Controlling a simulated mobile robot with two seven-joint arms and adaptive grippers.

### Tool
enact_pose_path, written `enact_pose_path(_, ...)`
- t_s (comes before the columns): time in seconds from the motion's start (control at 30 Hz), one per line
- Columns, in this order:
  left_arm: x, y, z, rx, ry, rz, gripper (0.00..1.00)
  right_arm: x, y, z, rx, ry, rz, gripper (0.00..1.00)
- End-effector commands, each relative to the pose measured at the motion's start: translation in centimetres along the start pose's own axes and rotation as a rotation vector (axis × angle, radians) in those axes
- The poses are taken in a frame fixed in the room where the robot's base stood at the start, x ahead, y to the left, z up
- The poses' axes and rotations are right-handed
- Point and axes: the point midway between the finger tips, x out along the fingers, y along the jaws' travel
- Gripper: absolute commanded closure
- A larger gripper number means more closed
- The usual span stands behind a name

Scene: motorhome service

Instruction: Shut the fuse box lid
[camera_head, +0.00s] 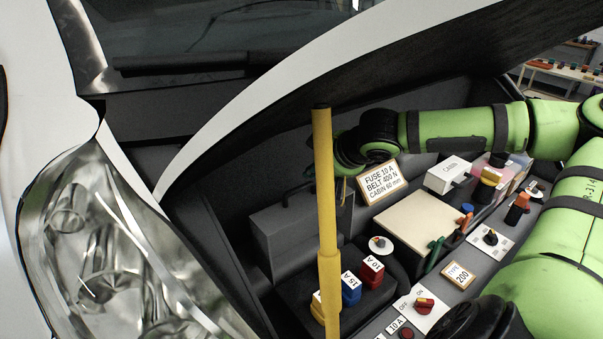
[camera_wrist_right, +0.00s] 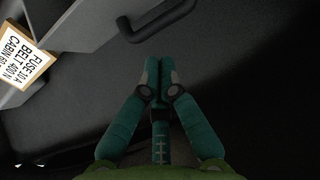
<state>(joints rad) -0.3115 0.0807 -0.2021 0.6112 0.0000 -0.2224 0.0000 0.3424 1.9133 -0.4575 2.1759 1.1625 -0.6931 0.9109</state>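The grey fuse box (camera_head: 285,238) stands at the left of the engine bay, partly behind the yellow pole. A grey panel (camera_wrist_right: 85,22) with a black bar handle (camera_wrist_right: 150,25) shows in the right wrist view; it looks like the lid, but how far it stands open is unclear. My right gripper (camera_wrist_right: 160,68) is shut with its teal fingertips together and nothing visible between them. Its tips are just below the handle in that view, apart from it. In the head view the right gripper is mostly hidden behind the pole. My left gripper is not in view.
The yellow pole (camera_head: 327,200) stands upright before the box. A note card (camera_head: 379,181) leans behind a beige panel (camera_head: 428,222). The raised hood (camera_head: 300,75) hangs overhead.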

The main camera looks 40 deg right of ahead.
Motion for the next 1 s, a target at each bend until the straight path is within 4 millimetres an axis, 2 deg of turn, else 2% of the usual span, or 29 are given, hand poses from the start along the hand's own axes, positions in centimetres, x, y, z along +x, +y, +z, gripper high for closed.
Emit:
enact_pose_path(0.2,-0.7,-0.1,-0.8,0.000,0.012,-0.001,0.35,2.9,0.0,0.1,0.002,-0.003,-0.001,1.00)
enact_pose_path(0.4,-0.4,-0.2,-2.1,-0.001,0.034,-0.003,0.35,4.2,-0.1,0.1,-0.003,-0.005,0.000,1.00)
enact_pose_path(0.7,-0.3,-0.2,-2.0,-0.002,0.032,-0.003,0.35,5.0,0.0,0.0,-0.001,-0.001,0.001,1.00)
enact_pose_path(1.0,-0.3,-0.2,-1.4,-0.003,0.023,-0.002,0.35,5.1,0.1,0.0,-0.001,0.000,0.001,1.00)
